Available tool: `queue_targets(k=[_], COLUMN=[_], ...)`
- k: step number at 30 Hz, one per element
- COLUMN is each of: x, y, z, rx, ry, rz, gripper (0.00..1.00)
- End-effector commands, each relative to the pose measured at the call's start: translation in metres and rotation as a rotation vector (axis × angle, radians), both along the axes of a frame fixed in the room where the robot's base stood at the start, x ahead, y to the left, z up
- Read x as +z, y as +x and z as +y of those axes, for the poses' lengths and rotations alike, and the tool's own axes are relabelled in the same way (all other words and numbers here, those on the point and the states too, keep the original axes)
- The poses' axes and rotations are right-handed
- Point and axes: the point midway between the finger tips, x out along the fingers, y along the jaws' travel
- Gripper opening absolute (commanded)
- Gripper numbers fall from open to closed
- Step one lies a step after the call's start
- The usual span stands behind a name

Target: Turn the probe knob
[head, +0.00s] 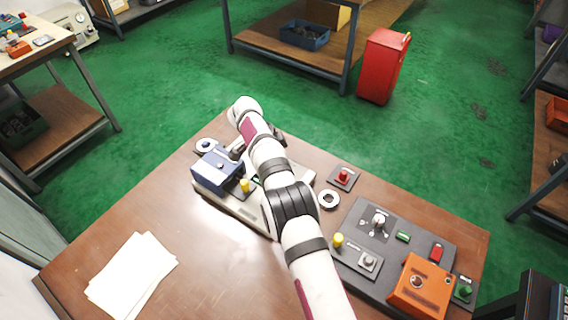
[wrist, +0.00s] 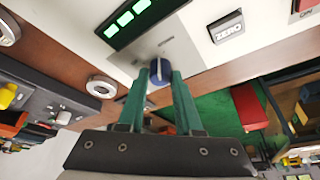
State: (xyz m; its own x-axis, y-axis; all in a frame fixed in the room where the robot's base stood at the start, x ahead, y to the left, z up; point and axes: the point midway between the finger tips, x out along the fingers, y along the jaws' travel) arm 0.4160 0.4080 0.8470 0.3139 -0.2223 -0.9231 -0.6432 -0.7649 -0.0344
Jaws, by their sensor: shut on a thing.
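The probe knob (wrist: 160,72) is a round blue knob with a white mark, on a grey plate of a pale instrument panel (wrist: 191,17) in the wrist view. My gripper (wrist: 161,78) has two green fingers, one on each side of the knob, and is shut on it. The fingertips partly cover the knob's sides. In the head view my gripper (head: 238,150) is by the blue-topped instrument (head: 213,172) at the table's far left, and my arm hides the knob there.
The panel has a lit green display (wrist: 125,18) and a ZERO button (wrist: 226,27). A metal ring (head: 329,199) lies on the brown table (head: 215,270). A dark control board (head: 405,243) with an orange box (head: 420,286) stands right of my arm. White papers (head: 132,271) lie front left.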

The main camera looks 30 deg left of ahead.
Motion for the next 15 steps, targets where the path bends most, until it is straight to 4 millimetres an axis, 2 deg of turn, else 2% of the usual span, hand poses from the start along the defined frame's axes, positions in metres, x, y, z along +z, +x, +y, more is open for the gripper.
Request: queue_targets(k=[15], x=[-0.0014], y=[-0.0019], z=[0.0007], rx=[-0.034], ry=[0.0], rz=[0.005], gripper=[0.0])
